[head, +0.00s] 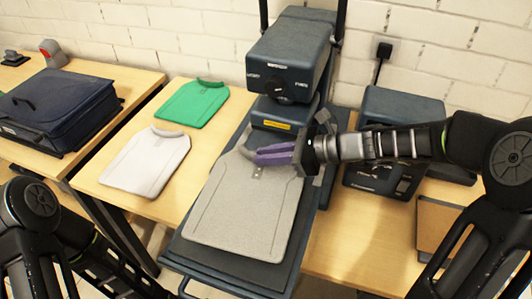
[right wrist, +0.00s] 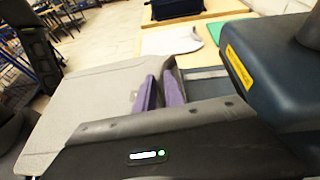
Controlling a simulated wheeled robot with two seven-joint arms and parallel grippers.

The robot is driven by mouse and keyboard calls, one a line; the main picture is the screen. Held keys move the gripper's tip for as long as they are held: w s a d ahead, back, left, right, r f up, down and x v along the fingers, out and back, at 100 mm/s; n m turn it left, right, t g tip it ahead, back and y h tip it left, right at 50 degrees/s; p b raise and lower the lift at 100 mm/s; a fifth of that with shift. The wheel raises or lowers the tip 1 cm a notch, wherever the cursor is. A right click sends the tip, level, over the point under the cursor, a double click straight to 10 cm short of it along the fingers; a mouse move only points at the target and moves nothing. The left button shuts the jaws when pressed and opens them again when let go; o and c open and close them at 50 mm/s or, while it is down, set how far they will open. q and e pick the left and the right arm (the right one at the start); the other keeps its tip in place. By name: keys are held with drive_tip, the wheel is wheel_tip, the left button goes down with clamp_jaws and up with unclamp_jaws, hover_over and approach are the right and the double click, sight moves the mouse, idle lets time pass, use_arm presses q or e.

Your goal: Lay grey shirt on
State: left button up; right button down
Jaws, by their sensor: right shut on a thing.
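The grey shirt (head: 245,205) lies flat, folded to a panel shape, on the dark platen (head: 225,278) of the heat press. Its collar end is toward the press head. My right gripper (head: 272,154) reaches in from the right, its purple fingers shut on the shirt at the collar. In the right wrist view, the fingers (right wrist: 160,92) pinch the collar edge of the grey shirt (right wrist: 95,100); the exact grip is partly hidden. My left arm shows at the lower left of the head view, but its gripper does not show.
The press head (head: 290,60) stands raised just behind the collar. A white shirt (head: 145,162) and a green shirt (head: 192,103) lie on the table to the left. A dark suitcase (head: 58,108) is farther left. A dark control box (head: 385,150) stands at the right.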

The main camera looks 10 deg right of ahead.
sight(267, 167)
drive_tip(key=shift+f+b, duration=1.85)
drive_tip(key=shift+f, duration=0.15)
drive_tip(key=shift+f+b, duration=0.55)
drive_tip(key=shift+f, duration=0.3)
drive_tip(key=c, duration=1.4)
unclamp_jaws()
drive_tip(key=shift+o, duration=0.2)
drive_tip(key=shift+v, duration=3.9)
